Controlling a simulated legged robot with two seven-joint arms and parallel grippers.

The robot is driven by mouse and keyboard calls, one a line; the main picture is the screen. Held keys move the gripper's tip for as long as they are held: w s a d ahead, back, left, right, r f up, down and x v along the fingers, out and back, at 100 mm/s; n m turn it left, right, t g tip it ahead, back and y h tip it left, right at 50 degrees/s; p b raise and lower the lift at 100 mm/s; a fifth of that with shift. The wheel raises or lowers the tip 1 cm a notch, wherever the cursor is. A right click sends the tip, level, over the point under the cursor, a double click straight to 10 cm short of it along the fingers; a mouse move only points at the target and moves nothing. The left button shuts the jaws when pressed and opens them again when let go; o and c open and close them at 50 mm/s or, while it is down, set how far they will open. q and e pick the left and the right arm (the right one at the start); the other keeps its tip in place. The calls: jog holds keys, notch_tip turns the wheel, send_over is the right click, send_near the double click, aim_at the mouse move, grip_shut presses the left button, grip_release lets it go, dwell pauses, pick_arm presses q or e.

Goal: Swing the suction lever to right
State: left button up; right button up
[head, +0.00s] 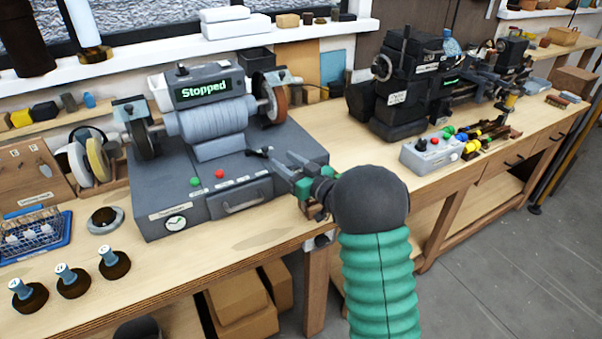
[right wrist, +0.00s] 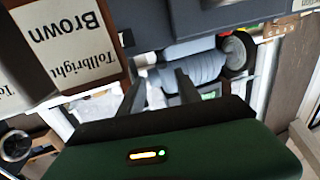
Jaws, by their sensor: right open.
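The grinding machine (head: 212,125) stands on the bench with a grey base, two wheels and a display reading "Stopped". A small black lever (head: 258,152), which seems to be the suction lever, sits on top of the base near its right side. My right gripper (head: 282,163) is open just right of the lever, over the base's front right part; I see no clear contact. In the right wrist view its two fingers (right wrist: 160,90) are apart, with the ribbed motor housing (right wrist: 190,62) beyond them. The lever cannot be made out there. My left gripper is not in view.
Several dark bottles (head: 73,282) and a blue wire basket (head: 34,236) stand at left. A black lathe-like machine (head: 410,85) stands at right. Bare bench lies between the machines.

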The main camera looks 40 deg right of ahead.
jog(key=s, duration=0.7)
jog(key=shift+s, duration=0.3)
jog(key=a+f+g+p, duration=0.2)
jog(key=a, duration=0.2)
jog(key=s+a+f+m+g+h+p, duration=0.1)
jog(key=a+f+g+p, duration=0.1)
jog(key=a+g, duration=0.1)
jog(key=a+f+g+h+p, duration=0.1)
jog(key=a+f+g, duration=0.1)
jog(key=a, duration=0.3)
jog(key=shift+s+a+m+g+p, duration=0.2)
jog(key=shift+m+g+p, duration=0.1)
jog(key=shift+g+p, duration=0.15)
jog(key=s+a+f+n+g+y+p, duration=0.1)
jog(key=s+a+f+g, duration=0.3)
jog(key=s+a, duration=0.9)
jog(key=s+g+y+p, duration=0.1)
jog(key=s+g, duration=0.1)
jog(key=g, duration=0.1)
jog(key=shift+s+a+n, duration=0.25)
jog(key=shift+n, duration=0.05)
